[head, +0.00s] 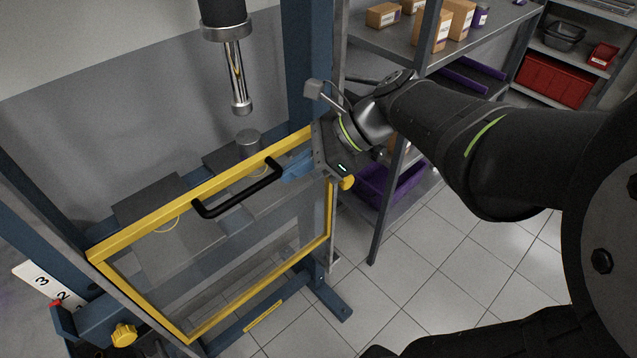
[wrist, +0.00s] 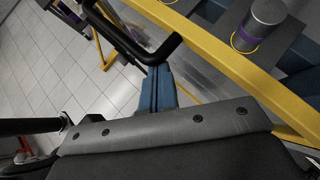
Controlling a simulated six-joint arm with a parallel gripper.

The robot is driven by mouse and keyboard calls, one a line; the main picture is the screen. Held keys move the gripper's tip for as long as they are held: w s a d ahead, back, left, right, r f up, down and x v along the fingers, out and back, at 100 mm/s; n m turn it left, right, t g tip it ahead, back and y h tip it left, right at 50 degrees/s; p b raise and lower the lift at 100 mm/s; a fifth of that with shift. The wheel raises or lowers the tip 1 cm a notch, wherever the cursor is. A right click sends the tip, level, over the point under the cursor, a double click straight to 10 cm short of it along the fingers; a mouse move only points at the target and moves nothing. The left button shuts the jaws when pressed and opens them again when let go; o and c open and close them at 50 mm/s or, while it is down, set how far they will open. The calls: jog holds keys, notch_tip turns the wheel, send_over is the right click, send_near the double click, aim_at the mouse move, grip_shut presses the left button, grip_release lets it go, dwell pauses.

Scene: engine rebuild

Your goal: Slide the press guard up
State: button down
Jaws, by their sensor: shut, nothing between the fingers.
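The press guard (head: 140,223) is a clear panel in a yellow frame, standing low across the front of the press. Its black bar handle (head: 240,194) is fixed along the top rail. In the wrist view, the handle (wrist: 125,43) and the yellow rail (wrist: 225,62) cross the upper half. My gripper (head: 286,171) is shut and empty, with its blue fingers just right of the handle's right end. In the wrist view, the fingertips of my gripper (wrist: 160,70) overlap the handle's bend; I cannot tell whether they touch it.
The press ram (head: 237,80) hangs above and behind the guard. Blue press uprights (head: 308,60) flank it. A grey shelf rack (head: 385,45) with boxes and purple bins stands close behind my arm. The tiled floor (head: 400,265) at front right is open.

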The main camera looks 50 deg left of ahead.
notch_tip(320, 180, up, 27)
jog(key=shift+r, duration=0.1)
dwell(0.4)
jog(key=w+d+r, duration=0.2)
jog(key=w+d, duration=0.3)
jog(key=w, duration=0.2)
jog(key=shift+w+d, duration=0.2)
jog(key=shift+d, duration=0.05)
dwell(0.3)
